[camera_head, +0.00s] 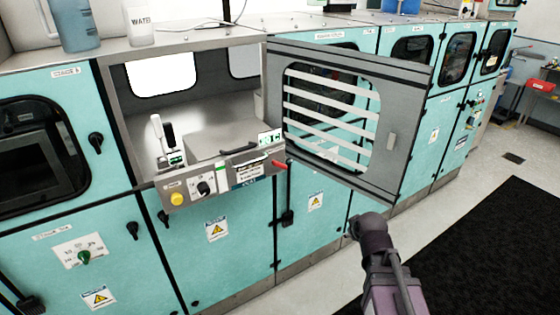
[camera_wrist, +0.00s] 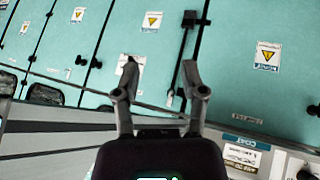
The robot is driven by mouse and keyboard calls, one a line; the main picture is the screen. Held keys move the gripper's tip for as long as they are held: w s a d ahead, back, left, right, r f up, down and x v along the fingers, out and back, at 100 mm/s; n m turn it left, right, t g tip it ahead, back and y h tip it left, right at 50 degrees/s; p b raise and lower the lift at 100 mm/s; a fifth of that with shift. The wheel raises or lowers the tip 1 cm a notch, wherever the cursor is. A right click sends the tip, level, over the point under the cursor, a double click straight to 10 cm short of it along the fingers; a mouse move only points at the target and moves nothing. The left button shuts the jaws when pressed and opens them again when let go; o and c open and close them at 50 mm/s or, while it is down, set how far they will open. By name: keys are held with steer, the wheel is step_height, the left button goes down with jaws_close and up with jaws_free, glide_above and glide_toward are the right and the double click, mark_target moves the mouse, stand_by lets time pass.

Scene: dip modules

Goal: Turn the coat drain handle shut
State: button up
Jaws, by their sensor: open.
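A red lever handle (camera_head: 281,164) sticks out at the right end of the control panel (camera_head: 225,182) below the open bay; a COAT label (camera_wrist: 240,140) shows on that panel in the wrist view. I cannot read whether the red lever is marked as the drain. The red lever does not show in the wrist view. My gripper (camera_wrist: 162,92) is open and empty, its two fingers apart in front of the teal lower doors. In the head view my arm is at lower right, apart from the red lever; its fingers are not clear there.
A grey slatted door (camera_head: 408,135) stands swung open right of the bay, above my arm. A yellow button (camera_head: 177,199) and black knob (camera_head: 205,187) sit on the panel. A black latch (camera_head: 288,217) is on the lower doors. Floor (camera_head: 300,291) is clear beside a black mat (camera_head: 480,260).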

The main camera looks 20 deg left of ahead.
steer(key=a+r+n+t+y+p, duration=0.1)
steer(key=a+r+n+t+y, duration=0.2)
steer(key=a+r, duration=0.4)
steer(key=a+r+n+t+y+p, duration=0.2)
steer(key=a+r+n, duration=0.3)
steer(key=a, duration=0.8)
step_height(320, 180, up, 2)
steer(key=shift+w+a+r+n+t+y, duration=0.15)
steer(key=shift+a+n+t+y, duration=0.2)
steer(key=shift+y, duration=0.25)
